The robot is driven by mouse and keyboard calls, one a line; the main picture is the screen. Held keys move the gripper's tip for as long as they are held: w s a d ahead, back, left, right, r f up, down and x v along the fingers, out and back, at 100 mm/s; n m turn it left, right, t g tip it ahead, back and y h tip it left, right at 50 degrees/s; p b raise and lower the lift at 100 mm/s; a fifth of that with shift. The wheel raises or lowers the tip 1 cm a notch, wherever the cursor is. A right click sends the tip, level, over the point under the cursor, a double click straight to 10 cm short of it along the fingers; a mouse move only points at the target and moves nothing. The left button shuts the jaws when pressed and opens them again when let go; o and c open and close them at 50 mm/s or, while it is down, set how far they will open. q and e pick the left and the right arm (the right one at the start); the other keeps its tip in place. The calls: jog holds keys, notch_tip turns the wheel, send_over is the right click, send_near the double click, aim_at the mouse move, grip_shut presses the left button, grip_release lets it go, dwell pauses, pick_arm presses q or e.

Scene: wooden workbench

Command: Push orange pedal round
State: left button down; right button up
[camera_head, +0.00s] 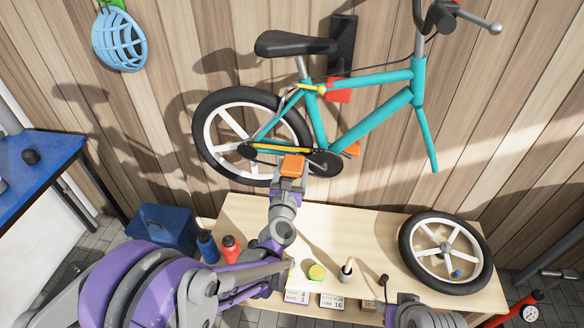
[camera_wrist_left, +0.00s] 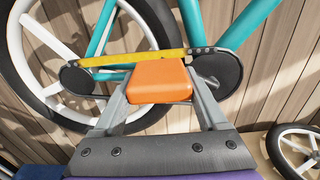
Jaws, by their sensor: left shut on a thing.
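A teal bicycle (camera_head: 374,121) without its front wheel is held up against the wooden wall. An orange pedal (camera_head: 292,165) is on the near side, between the rear wheel and the chainring; a second orange pedal (camera_head: 352,149) shows at the far side. My left gripper (camera_head: 290,172) is shut on the near pedal. In the left wrist view the pedal (camera_wrist_left: 159,82) sits between the two fingers (camera_wrist_left: 159,92), in front of the yellow chain guard (camera_wrist_left: 120,60). The crank is mostly hidden behind the pedal. My right gripper is not in view; part of my right arm shows at the bottom.
A wooden bench (camera_head: 335,222) stands below the bicycle. A loose wheel (camera_head: 408,247) lies at its right. Red bottle (camera_head: 230,247), yellow-green can (camera_head: 316,272) and a small pot (camera_head: 346,270) are on it. A blue box (camera_head: 162,226) stands at left.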

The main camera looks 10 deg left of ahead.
pick_arm(q)
grip_release()
jog(key=s+b, duration=0.1)
jog(key=s, duration=0.9)
jog(key=shift+s+a, duration=0.2)
jog(key=shift+s, duration=0.2)
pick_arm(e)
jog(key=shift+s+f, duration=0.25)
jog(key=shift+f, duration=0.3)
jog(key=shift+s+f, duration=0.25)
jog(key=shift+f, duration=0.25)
